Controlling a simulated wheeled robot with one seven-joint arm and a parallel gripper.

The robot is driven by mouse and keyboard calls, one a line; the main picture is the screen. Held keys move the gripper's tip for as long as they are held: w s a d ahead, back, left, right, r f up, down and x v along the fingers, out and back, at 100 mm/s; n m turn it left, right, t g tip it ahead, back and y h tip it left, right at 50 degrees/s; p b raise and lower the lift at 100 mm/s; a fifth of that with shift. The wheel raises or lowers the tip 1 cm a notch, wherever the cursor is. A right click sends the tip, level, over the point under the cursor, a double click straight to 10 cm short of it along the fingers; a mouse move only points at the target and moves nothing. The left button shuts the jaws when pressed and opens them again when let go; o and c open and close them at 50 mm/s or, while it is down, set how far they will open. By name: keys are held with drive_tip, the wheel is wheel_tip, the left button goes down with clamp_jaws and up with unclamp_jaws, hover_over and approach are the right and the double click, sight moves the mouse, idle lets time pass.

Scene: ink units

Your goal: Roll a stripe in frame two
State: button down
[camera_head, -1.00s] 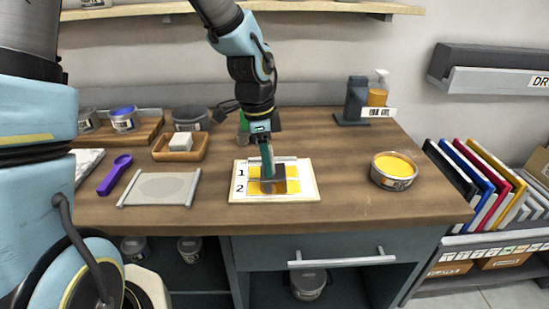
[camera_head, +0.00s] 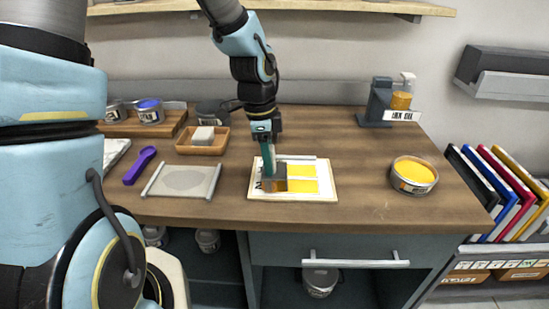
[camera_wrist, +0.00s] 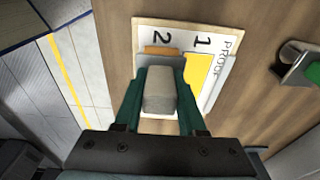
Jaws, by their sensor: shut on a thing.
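The proof card (camera_head: 330,193) lies flat on the wooden bench. It has two frames, numbered 1 and 2 in the wrist view (camera_wrist: 218,42). My gripper (camera_head: 267,165) is shut on the grey handle of a roller (camera_wrist: 158,90). The roller (camera_head: 274,184) is over the left part of the card, at frame two, and partly hides its number and inked area. I cannot tell if the roller touches the card. An open tin of yellow ink (camera_head: 414,174) stands to the right.
A grey plate (camera_head: 183,181) and a purple scoop (camera_head: 140,166) lie left of the card. Behind are a wooden tray with a pale block (camera_head: 203,136) and several tins. An ink oil dispenser (camera_head: 382,105) stands at the back right. The bench between card and tin is clear.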

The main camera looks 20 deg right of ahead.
drive_tip(key=shift+w+a+p, duration=0.3)
drive_tip(key=shift+w+a, duration=0.05)
drive_tip(key=shift+a, duration=0.45)
wheel_tip(320, 180, up, 4)
drive_tip(key=p, duration=0.4)
drive_tip(key=shift+r, duration=0.25)
drive_tip(key=shift+r+p, duration=0.4)
drive_tip(key=shift+r, duration=0.4)
drive_tip(key=shift+s+f, duration=0.1)
